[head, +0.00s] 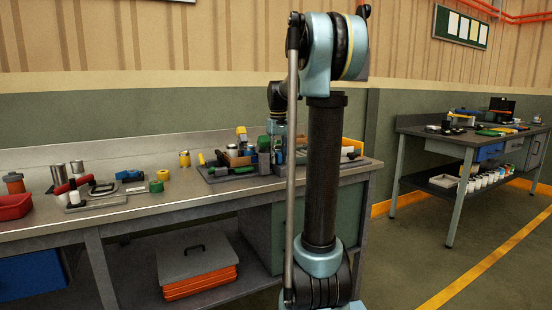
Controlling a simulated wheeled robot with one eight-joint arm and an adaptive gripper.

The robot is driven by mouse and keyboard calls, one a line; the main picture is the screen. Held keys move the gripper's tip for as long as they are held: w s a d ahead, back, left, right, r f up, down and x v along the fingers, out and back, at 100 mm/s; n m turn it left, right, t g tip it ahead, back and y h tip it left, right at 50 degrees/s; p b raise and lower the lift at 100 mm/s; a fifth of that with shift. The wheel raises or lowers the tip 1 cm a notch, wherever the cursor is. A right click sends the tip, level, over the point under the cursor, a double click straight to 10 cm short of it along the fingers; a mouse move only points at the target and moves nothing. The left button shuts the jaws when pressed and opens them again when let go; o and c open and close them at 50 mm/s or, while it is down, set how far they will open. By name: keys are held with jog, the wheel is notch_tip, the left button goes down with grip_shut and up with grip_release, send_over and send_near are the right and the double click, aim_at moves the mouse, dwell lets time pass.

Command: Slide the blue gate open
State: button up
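A dark tray (222,178) with green, blue and yellow parts sits on the long workbench, just left of my arm. A small blue piece (264,143) stands among these parts; I cannot tell whether it is the blue gate or how far open it is. My arm's far links come down over the tray's right side. My gripper is not clearly distinguishable among the dark and blue shapes there, so its fingers and any contact cannot be made out. My own upright arm link hides part of the tray area.
The workbench (140,208) also holds a red bin (14,206), metal cylinders (77,168), a red-handled tool (73,186), a green roll (156,186) and a yellow can (184,159). A second table (405,128) stands at right. The floor between them is clear.

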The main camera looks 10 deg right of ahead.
aim_at(283, 167)
grip_shut()
jog(key=shift+s+d, duration=0.25)
jog(key=shift+s, duration=0.45)
jog(key=shift+s+d, duration=0.2)
jog(key=shift+s, duration=0.5)
jog(key=shift+s+d, duration=0.25)
jog(key=shift+s, duration=0.45)
grip_release()
jog(key=shift+s, duration=0.1)
